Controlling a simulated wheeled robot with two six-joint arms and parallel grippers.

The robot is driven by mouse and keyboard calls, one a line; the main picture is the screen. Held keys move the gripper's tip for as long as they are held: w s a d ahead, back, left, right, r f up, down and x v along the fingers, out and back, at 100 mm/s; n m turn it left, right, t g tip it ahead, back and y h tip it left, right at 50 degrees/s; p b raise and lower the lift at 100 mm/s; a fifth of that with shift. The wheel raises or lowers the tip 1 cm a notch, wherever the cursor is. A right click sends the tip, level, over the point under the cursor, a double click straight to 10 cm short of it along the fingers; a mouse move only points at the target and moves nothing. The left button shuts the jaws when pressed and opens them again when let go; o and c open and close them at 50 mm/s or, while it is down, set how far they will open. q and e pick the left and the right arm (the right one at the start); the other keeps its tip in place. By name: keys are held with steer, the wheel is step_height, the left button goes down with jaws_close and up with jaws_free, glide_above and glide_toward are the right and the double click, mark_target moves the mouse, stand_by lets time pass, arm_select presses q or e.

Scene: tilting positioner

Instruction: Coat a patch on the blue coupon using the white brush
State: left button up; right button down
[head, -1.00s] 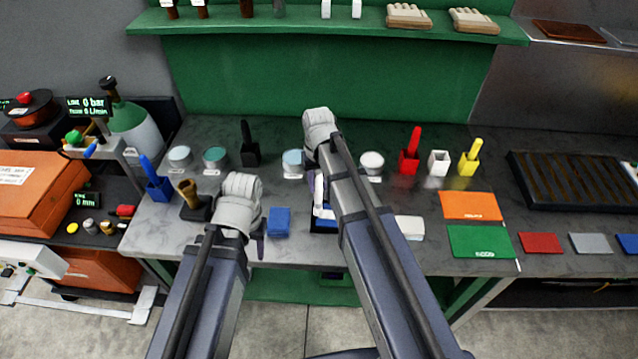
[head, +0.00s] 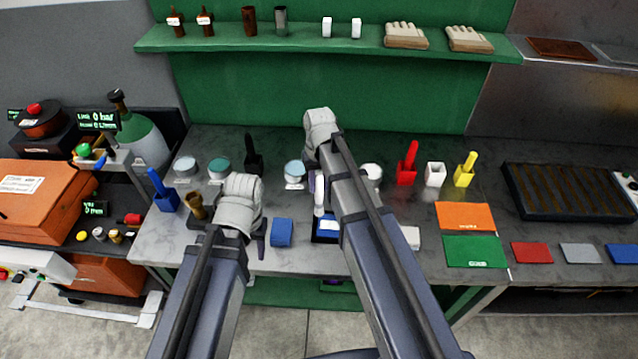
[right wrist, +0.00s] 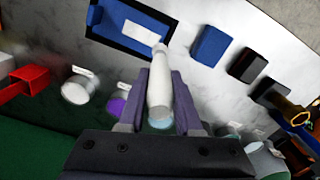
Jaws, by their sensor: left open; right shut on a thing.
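The blue coupon (head: 317,234) lies in a dark frame near the bench's front edge, with a white rectangle on it. In the right wrist view the coupon (right wrist: 98,16) is at the top, partly out of frame. My right gripper (right wrist: 161,78) is shut on the white brush (right wrist: 160,95). The brush (head: 319,195) points toward the coupon, its tip by the frame's edge; I cannot tell if it touches. My right arm hides part of the frame in the head view. My left gripper (head: 256,240) is open and empty, left of a blue block (head: 281,232).
Several round pots, including a teal one (head: 219,168), stand in a row behind. A red brush holder (head: 406,168), a white holder (head: 435,174) and a yellow one (head: 465,170) are at right. Orange (head: 465,215) and green mats (head: 474,251) lie front right.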

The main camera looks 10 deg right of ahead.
mark_target(319, 173)
steer(key=shift+r+p, duration=1.55)
steer(key=shift+r, duration=0.05)
steer(key=shift+f, duration=0.1)
steer(key=shift+d, duration=0.1)
